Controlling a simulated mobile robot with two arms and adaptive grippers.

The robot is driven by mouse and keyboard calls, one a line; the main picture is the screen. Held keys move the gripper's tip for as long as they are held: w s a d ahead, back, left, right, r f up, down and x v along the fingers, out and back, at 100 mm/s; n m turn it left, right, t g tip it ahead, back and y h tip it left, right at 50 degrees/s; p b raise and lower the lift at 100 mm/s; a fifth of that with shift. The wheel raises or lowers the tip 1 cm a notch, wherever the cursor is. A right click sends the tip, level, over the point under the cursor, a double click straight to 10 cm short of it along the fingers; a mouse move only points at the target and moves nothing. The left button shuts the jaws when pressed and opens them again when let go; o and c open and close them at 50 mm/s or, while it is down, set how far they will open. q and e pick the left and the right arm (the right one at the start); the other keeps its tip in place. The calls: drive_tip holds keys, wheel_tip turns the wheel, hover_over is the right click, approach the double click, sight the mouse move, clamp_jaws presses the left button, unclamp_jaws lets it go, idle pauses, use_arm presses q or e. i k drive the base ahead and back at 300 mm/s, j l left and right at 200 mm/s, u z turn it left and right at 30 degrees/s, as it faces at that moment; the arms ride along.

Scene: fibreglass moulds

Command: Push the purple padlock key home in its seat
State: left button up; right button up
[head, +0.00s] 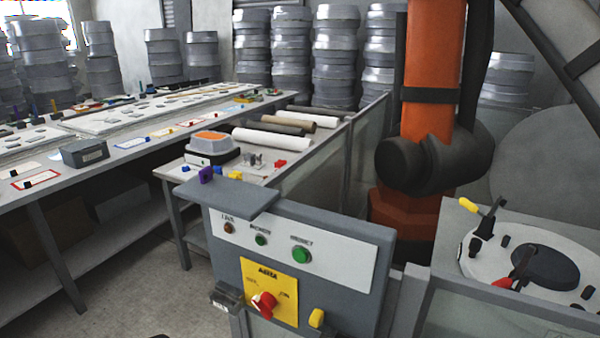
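A small purple piece (206,174), which looks like the padlock key, shows at the far left corner of the grey shelf (245,197) on top of the control panel (355,270). It is too small to tell whether it sits in a seat, or how deep. The panel's yellow plate (283,274) carries a red rotary switch (264,304). A yellow knob-like piece (316,318) is at the panel's lower edge.
A side table (181,173) behind the panel holds small coloured pieces and an orange-topped device (210,147). An orange robot arm (430,60) stands behind right. A grey cabinet (450,235) with a round fixture (545,267) is at right. Open floor (130,280) lies left.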

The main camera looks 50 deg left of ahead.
sight(205, 174)
drive_tip(key=u, duration=2.15)
